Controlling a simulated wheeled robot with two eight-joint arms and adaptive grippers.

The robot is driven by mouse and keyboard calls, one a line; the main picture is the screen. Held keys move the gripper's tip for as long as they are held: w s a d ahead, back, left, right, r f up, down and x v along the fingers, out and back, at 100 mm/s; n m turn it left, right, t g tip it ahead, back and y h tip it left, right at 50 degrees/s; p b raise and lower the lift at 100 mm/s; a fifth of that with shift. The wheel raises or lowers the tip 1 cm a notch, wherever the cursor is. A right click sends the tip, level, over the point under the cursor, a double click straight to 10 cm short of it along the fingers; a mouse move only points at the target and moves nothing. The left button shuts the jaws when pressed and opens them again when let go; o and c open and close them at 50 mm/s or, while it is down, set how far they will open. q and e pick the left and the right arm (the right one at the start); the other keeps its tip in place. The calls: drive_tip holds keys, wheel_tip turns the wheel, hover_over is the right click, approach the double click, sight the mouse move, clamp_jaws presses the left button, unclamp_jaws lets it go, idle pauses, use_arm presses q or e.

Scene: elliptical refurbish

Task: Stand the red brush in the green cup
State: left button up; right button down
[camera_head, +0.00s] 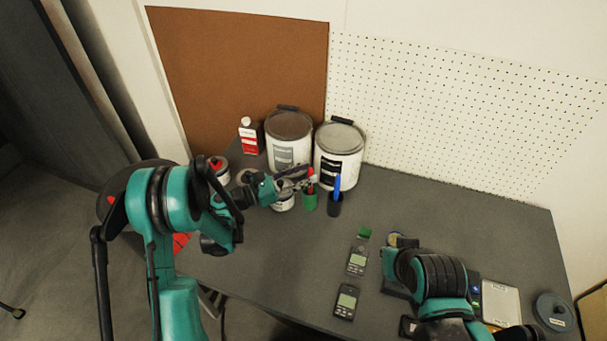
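The green cup (310,202) stands on the grey table, in front of the paint cans. The red brush (312,188) is upright at the green cup, its lower end at or inside the cup's mouth; I cannot tell how deep it sits. My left gripper (308,180) reaches in from the left, and its fingertips overlap the brush just above the cup. Whether the fingers press on the brush is too small to tell. My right arm is at the lower right, and its gripper's fingers cannot be made out.
A dark cup (335,208) with a blue brush (337,186) stands right beside the green cup. Two large paint cans (338,155) (288,140) stand behind. Two meters (357,262) (347,301) lie in front.

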use_arm(q)
drive_tip(key=v, duration=1.2)
idle(0.7)
